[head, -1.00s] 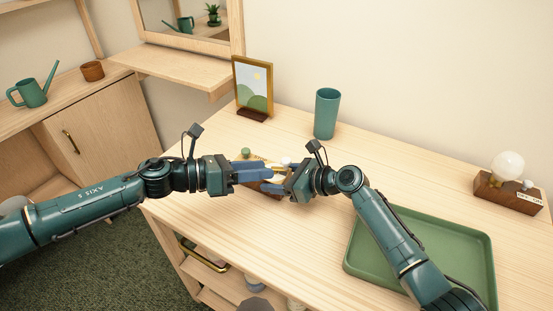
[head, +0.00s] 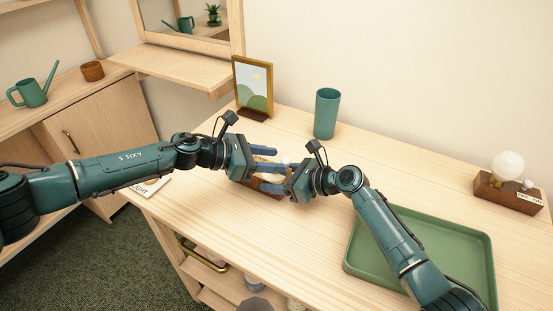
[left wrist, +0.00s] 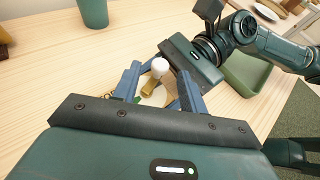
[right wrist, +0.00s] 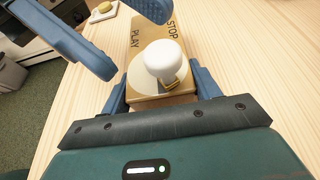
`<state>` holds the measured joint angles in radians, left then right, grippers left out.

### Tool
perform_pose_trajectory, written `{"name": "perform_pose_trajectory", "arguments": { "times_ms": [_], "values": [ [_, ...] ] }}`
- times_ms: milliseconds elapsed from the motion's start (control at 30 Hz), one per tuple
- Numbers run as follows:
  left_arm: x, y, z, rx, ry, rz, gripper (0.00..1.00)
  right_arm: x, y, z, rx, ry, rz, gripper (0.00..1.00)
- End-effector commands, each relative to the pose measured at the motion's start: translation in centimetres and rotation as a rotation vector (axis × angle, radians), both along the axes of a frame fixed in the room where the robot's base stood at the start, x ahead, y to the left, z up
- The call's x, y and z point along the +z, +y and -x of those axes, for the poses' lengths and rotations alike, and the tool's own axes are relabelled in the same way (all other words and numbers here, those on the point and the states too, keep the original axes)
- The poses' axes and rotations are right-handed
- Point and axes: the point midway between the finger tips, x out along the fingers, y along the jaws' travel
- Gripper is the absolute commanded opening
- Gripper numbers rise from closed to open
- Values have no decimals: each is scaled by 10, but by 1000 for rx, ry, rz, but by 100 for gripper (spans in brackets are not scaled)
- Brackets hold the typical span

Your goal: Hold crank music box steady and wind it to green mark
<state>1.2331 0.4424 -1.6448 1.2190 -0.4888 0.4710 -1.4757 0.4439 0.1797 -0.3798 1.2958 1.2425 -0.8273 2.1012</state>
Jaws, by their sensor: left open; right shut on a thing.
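The music box is a small wooden box (head: 266,188) on the table between my two grippers, mostly hidden in the head view. In the right wrist view its top (right wrist: 178,32) reads PLAY and STOP, and a white crank knob (right wrist: 161,58) stands over a pale disc. My right gripper (right wrist: 160,88) is shut on the box, one finger on each side. My left gripper (head: 277,171) is open, its blue fingers apart on either side of the white knob (left wrist: 160,66) and brass crank (left wrist: 150,86) in the left wrist view.
A picture frame (head: 253,87) and a teal cup (head: 326,114) stand behind the grippers. A green tray (head: 455,240) lies at the right, partly under my right arm. A bulb lamp on a wooden base (head: 508,192) is far right.

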Motion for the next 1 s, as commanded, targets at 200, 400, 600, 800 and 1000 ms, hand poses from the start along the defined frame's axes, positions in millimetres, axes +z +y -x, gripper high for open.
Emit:
{"name": "perform_pose_trajectory", "arguments": {
  "times_ms": [200, 400, 600, 800, 1000],
  "values": [
    [-7, -16, -4, 0, 1, -1, 42, 0, 0, 0, 0, 0, 0, 28],
    [-8, -17, -4, 0, 1, 0, 42, 0, 0, 0, 0, 0, 0, 28],
    [-8, -17, -4, 0, 1, 0, 33, 0, 0, 0, 0, 0, 0, 28],
    [-7, -17, -4, 0, 1, 0, 17, 0, 0, 0, 0, 0, 0, 28],
    [-7, -17, -4, 0, 1, 0, 1, 0, 0, 0, 0, 0, 0, 28]
  ]
}}
